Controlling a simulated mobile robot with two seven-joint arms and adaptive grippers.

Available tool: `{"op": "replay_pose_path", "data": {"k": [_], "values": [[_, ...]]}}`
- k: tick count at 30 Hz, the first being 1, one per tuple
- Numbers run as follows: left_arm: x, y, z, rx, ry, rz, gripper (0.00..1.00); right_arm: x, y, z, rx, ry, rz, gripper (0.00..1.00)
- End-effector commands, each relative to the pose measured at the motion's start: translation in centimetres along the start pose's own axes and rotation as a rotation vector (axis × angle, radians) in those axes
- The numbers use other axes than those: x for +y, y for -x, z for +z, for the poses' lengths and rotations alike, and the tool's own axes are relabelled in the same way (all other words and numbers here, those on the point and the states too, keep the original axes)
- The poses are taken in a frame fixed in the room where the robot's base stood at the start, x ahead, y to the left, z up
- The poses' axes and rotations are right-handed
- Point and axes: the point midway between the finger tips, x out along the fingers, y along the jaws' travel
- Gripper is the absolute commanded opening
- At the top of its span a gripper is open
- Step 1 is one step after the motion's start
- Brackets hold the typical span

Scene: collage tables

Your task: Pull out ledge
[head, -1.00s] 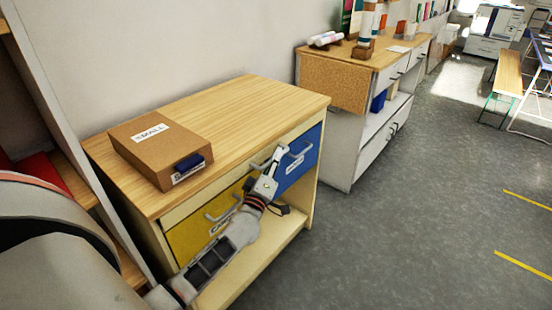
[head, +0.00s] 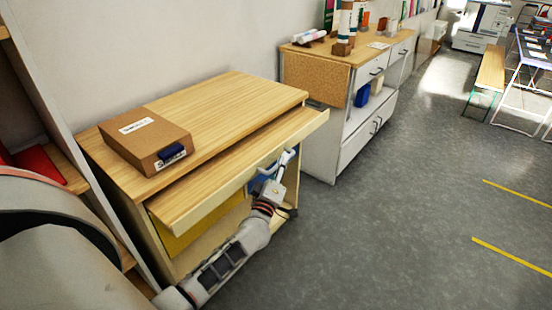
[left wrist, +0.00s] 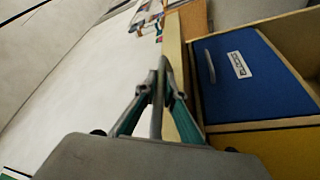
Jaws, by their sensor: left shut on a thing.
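The wooden ledge (head: 215,170) sticks out from under the cabinet's top (head: 215,115), a flat board with a pale front edge. My left gripper (head: 281,163) is at the ledge's front edge near its right end, shut on the ledge's grey handle (head: 290,155). In the left wrist view the gripper's fingers (left wrist: 160,85) close around the bar, beside the ledge's pale edge (left wrist: 175,60). My right gripper is not in view.
Below the ledge are a blue drawer (left wrist: 240,75) and a yellow drawer (head: 205,222), both partly hidden in the head view. A cardboard box (head: 145,140) sits on the cabinet top. A white cabinet (head: 325,145) stands to the right. The grey floor (head: 400,220) in front is clear.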

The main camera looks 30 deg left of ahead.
Motion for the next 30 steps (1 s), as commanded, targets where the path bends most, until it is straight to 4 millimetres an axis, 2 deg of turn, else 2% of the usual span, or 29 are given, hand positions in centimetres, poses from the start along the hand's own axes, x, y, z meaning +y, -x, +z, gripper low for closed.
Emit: {"op": "replay_pose_path", "data": {"k": [6, 12, 16, 22, 30], "values": [[2.8, 1.5, 3.5, -0.003, 0.007, -0.001, 0.0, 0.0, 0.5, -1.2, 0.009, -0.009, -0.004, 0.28], [5.8, 3.4, 8.0, -0.004, 0.006, -0.002, 0.0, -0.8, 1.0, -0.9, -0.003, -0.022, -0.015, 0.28], [7.1, 4.3, 10.1, -0.004, 0.003, -0.002, 0.0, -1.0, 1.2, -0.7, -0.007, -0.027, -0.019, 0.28], [8.4, 5.1, 11.9, -0.003, 0.002, -0.002, 0.0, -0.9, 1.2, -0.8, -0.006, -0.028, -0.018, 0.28], [8.7, 5.4, 12.5, -0.002, -0.001, -0.002, 0.0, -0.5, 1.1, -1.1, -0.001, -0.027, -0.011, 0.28]]}}
